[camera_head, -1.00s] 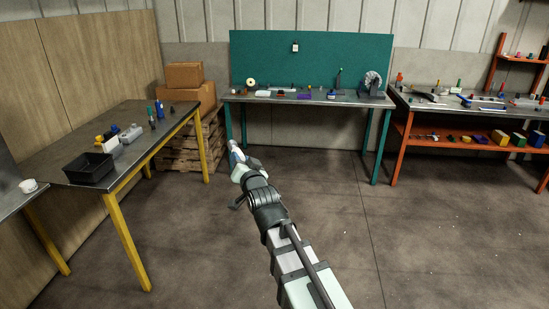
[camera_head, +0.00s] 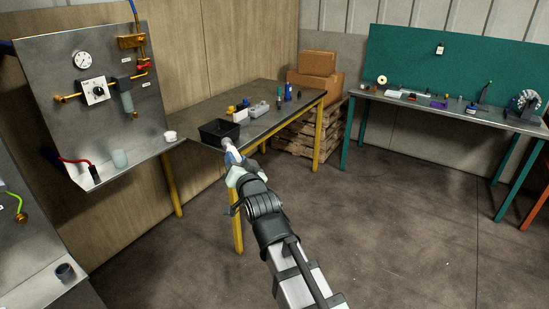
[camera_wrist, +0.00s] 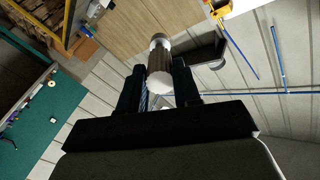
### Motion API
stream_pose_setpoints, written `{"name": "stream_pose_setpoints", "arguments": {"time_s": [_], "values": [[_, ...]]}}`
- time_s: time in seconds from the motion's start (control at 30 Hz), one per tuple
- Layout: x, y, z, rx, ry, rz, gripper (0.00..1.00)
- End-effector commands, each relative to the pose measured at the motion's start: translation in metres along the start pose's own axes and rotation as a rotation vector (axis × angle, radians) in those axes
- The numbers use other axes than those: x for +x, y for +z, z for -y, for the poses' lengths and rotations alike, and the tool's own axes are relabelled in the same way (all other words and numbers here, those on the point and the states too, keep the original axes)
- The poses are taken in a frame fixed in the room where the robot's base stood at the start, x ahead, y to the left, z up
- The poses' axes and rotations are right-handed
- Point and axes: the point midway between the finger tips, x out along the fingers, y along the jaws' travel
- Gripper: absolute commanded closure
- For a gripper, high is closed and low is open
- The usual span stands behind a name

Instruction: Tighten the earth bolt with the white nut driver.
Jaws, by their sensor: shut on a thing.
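My gripper (camera_wrist: 158,90) is shut on a short round tool, which I take as the white nut driver (camera_wrist: 160,62). It has a dark ribbed body and pale ends, and sits between the two dark fingers. In the head view my gripper (camera_head: 232,157) is in front of the yellow-legged bench, with a pale tip beyond it. A green cable (camera_head: 13,196) runs to a brass-coloured fitting (camera_head: 21,217) on the grey panel at the far left. I cannot tell whether this is the earth bolt.
A grey panel with a gauge (camera_head: 81,60) and pipes stands at the left. A black bin (camera_head: 219,132) is on the yellow-legged bench (camera_head: 262,122). A teal-legged bench (camera_head: 455,104) stands at the right. The floor between is clear.

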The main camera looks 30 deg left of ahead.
Motion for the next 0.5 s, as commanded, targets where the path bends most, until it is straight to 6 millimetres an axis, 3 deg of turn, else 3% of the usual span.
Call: {"name": "stream_pose_setpoints", "arguments": {"time_s": [0.03,0.5], "values": [[0.001,0.009,0.019,-0.001,-0.025,0.012,0.98],[-0.014,0.086,0.177,-0.011,-0.22,0.12,0.98]]}}
